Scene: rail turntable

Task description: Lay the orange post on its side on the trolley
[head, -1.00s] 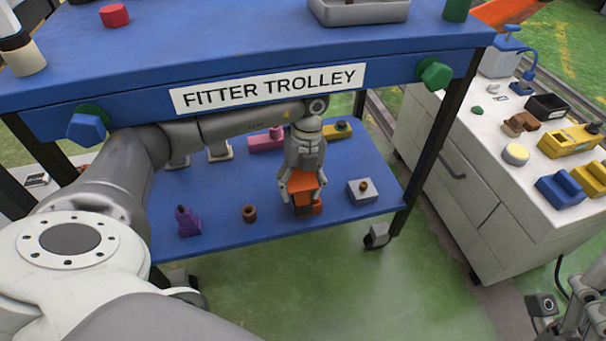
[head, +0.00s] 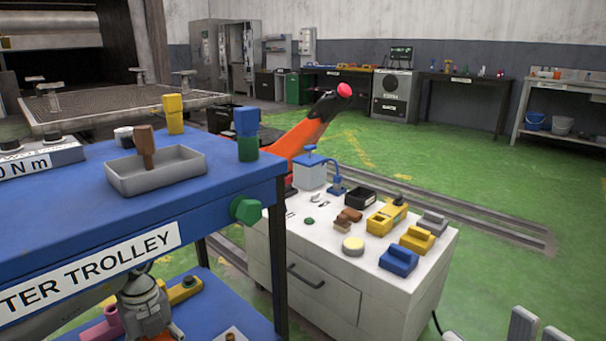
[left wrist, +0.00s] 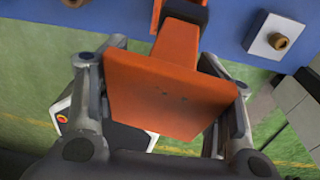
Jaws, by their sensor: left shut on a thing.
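The trolley (head: 200,237) is blue with a sign on its top edge and a lower shelf. My left gripper (left wrist: 170,95) is shut on the orange post (left wrist: 165,85), with a finger on each side of its wide flat end. The post's narrower part points away from the wrist camera toward the blue shelf. In the head view my left gripper (head: 148,318) is at the lower shelf, and only a sliver of orange shows below it. Whether the post touches the shelf is hidden. My right gripper (head: 537,328) shows two separated pale fingertips at the bottom right.
A pink piece (head: 103,326) and a yellow piece (head: 184,290) flank my left gripper on the lower shelf. A grey block with a brown knob (left wrist: 276,38) lies nearby. A grey tray (head: 155,170) stands on the trolley top. A white cabinet (head: 340,270) stands right.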

